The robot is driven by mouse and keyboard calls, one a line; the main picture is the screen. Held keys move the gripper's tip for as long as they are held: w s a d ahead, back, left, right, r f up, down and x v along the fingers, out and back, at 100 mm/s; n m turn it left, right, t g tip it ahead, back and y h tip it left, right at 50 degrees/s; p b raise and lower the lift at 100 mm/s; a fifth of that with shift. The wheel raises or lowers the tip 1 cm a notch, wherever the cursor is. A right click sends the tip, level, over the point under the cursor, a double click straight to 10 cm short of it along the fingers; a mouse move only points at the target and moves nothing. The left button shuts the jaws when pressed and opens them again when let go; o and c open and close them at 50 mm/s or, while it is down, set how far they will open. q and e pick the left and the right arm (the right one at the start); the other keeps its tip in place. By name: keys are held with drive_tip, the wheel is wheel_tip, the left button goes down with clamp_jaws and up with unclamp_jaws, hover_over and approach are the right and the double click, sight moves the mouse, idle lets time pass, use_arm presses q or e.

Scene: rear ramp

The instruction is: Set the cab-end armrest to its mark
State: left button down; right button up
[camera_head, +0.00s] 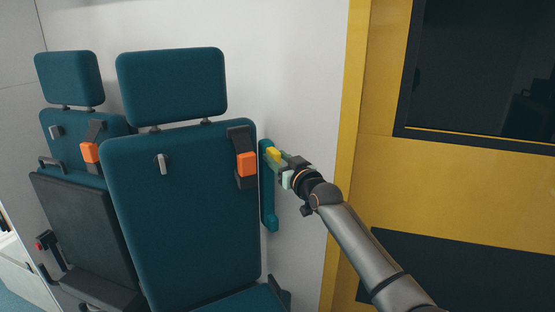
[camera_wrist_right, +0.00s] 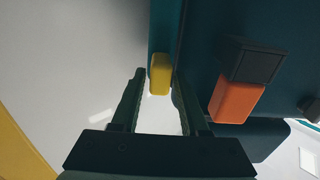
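The armrest (camera_head: 268,200) is a teal bar with a yellow end piece (camera_head: 274,153), standing folded upright beside the right edge of the nearer seat. My right gripper (camera_head: 284,164) is at its upper end, reaching in from the right. In the right wrist view my right gripper (camera_wrist_right: 158,76) is open, with its two dark fingers on either side of the yellow end piece (camera_wrist_right: 160,74). A gap shows between the left finger and the yellow piece; contact on the right side is unclear. The teal armrest (camera_wrist_right: 164,30) runs on behind it. I cannot make out a mark. My left gripper is not in view.
The nearer teal seat (camera_head: 180,210) has an orange buckle (camera_head: 247,164) close to my right gripper. A second seat (camera_head: 85,200) stands to its left. A pale wall (camera_head: 305,110) is behind, and a yellow panel (camera_head: 460,190) with a dark window is at the right.

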clamp_jaws()
idle(1.1)
